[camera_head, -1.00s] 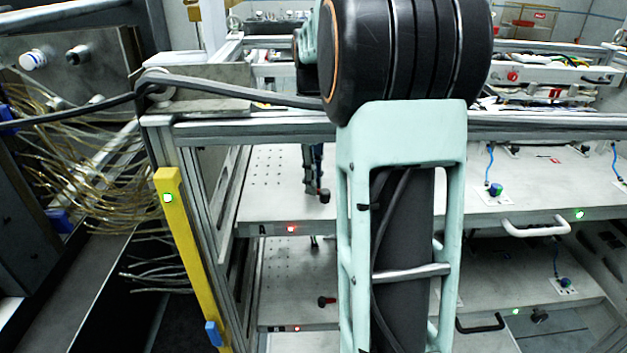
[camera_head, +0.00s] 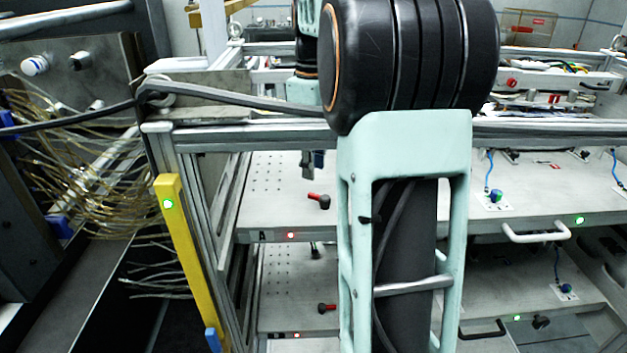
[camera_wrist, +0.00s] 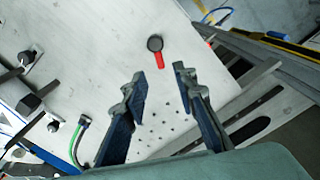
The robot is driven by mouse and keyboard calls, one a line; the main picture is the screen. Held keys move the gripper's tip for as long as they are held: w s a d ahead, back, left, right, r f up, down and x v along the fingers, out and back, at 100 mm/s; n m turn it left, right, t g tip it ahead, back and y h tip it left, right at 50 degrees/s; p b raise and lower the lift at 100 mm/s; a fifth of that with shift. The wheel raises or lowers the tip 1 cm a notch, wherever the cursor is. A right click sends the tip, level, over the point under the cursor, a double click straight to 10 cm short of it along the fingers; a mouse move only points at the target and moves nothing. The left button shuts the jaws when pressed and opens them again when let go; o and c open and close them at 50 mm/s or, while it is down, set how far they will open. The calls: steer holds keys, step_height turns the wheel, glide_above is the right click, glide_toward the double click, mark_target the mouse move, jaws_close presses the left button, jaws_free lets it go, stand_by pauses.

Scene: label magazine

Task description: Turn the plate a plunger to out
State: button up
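The plate a plunger (camera_head: 320,201) is a black knob with a red handle on the upper plate, which is marked A (camera_head: 262,236). Its red handle points left in the head view. In the wrist view the plunger (camera_wrist: 156,46) stands beyond the fingertips, with its red handle pointing down towards the gap between them. My gripper (camera_wrist: 159,76) is open and empty, apart from the plunger. In the head view my gripper (camera_head: 313,164) is above and behind the plunger, its upper part hidden by my arm. A red light (camera_head: 290,235) glows on the plate's front edge.
A lower plate carries a similar red-handled plunger (camera_head: 327,308) and a red light (camera_head: 297,335). A white handle (camera_head: 536,233) and a green light (camera_head: 579,220) are at the right. A yellow post (camera_head: 187,255) and the frame's rail (camera_head: 250,134) border the plates.

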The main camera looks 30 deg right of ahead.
steer(key=shift+r, duration=2.8)
steer(key=shift+w, duration=0.1)
